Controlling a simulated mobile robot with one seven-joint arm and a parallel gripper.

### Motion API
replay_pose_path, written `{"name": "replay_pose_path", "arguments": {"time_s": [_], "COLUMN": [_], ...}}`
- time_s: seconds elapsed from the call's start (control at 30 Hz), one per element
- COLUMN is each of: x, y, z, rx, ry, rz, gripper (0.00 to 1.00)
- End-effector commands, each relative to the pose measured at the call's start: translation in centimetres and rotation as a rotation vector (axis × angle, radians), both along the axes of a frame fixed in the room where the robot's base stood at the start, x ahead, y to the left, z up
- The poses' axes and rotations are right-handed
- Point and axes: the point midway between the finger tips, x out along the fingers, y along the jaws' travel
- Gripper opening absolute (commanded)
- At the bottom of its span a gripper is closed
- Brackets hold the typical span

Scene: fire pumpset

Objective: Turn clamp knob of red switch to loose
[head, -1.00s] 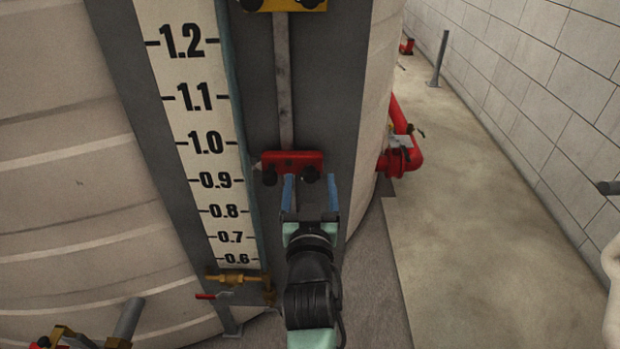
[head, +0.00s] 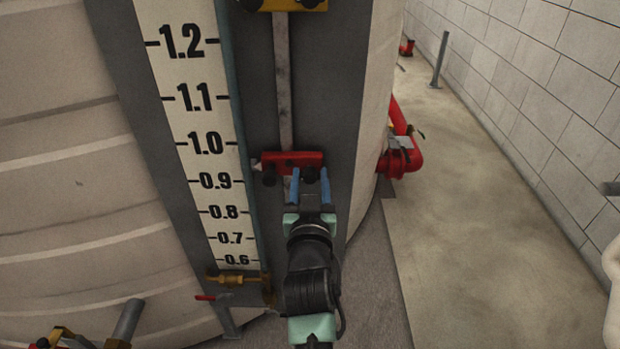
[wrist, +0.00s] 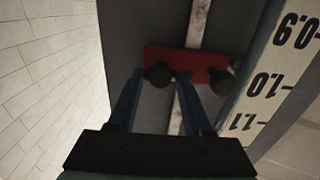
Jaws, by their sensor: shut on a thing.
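The red switch (head: 292,159) is a red block on the vertical rail beside the white level scale, near the 0.9 and 1.0 marks. It carries two dark clamp knobs. The left knob (head: 269,176) is free. The right knob (head: 309,175) sits between the blue fingers of my gripper (head: 310,172), which is shut on it. In the wrist view, the red switch (wrist: 193,64) appears turned around, with the held knob (wrist: 158,75) between the fingers (wrist: 159,77) and the free knob (wrist: 222,82) to the right.
A yellow block (head: 286,5) is on the same rail above. A brass valve (head: 237,278) with a red handle is below the scale. Red piping (head: 400,150) stands to the right of the tank. Concrete floor (head: 460,190) is open to the right.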

Motion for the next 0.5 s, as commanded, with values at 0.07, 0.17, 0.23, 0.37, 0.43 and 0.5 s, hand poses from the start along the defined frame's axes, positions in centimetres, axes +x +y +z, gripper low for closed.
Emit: {"name": "replay_pose_path", "arguments": {"time_s": [0.07,0.17,0.23,0.37,0.43,0.5], "x": [-0.01,-0.01,-0.01,-0.02,-0.01,-0.01], "y": [0.0,0.0,0.01,0.03,0.05,0.06], "z": [-0.02,-0.02,0.0,0.02,0.04,0.05], "rx": [0.0,-0.005,-0.015,-0.055,-0.089,-0.133], "ry": [0.0,0.001,0.001,0.001,0.002,0.002], "rz": [0.0,0.0,0.0,0.0,0.0,0.0], "gripper": [0.0,0.0,0.0,0.0,0.0,0.0]}}
